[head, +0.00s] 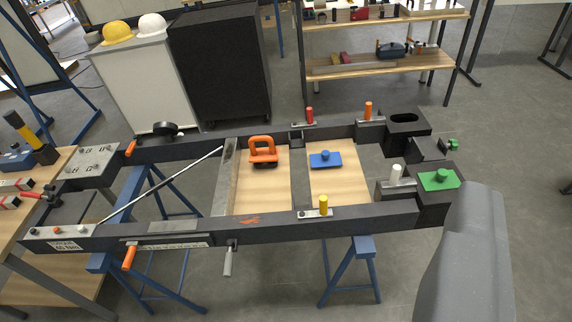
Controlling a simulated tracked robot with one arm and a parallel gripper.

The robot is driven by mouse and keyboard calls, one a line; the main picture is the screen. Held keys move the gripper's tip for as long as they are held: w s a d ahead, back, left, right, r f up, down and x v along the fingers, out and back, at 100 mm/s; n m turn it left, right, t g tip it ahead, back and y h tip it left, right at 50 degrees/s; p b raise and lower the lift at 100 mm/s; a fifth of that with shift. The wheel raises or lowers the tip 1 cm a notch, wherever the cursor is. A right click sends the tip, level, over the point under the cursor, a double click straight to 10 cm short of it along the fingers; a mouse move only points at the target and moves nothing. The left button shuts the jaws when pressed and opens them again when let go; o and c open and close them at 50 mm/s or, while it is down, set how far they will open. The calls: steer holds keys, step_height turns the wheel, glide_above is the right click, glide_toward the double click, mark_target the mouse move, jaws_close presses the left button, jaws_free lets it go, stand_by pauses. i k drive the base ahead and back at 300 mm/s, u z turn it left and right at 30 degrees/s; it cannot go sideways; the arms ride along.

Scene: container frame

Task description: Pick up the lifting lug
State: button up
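An orange loop-shaped piece on a dark base, which looks like the lifting lug (263,156), stands upright on the left wooden panel (270,190) inside the dark container frame (350,222). Its loop faces the camera and nothing covers it. A grey rounded part at the lower right looks like part of my arm. No gripper fingers show, so I cannot see whether the gripper is open or shut.
A blue plate with a knob (325,160) lies on the right wooden panel. A green plate (439,179) sits on the frame's right corner. Upright red (309,115), orange (368,111), white (396,174) and yellow (323,204) handles stand along the frame. Blue trestles (363,246) support it.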

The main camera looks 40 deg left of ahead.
mark_target(266, 157)
steer(key=u, duration=0.05)
steer(key=i, duration=1.05)
steer(key=u, duration=0.7)
steer(key=i, duration=0.8)
steer(key=u, duration=0.55)
steer(key=k, duration=0.8)
steer(key=u, duration=0.25)
steer(key=i, duration=0.8)
steer(key=z, duration=0.15)
